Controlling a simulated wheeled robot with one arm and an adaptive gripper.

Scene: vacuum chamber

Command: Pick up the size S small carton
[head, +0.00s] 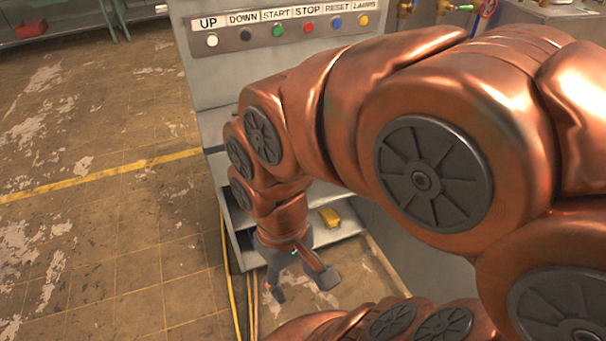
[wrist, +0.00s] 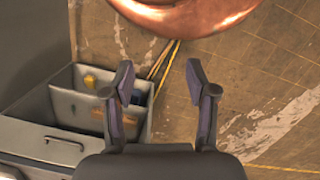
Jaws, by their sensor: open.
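My gripper (head: 302,284) hangs low beside the grey cabinet in the head view. Left of the fingers in the wrist view is an open grey compartment (wrist: 61,104). It holds a brown, carton-like object (wrist: 108,120), partly hidden by my gripper, and a small yellow object (wrist: 97,79). The yellow object (head: 330,217) also shows on a low shelf in the head view. No size mark is readable, so I cannot tell which is the size S carton.
The cabinet (head: 222,75) carries a row of labelled buttons. Yellow cables (head: 236,295) run along the floor beside it, and they show in the wrist view (wrist: 166,70). Worn tiled floor (head: 90,240) with a yellow line is open on the left.

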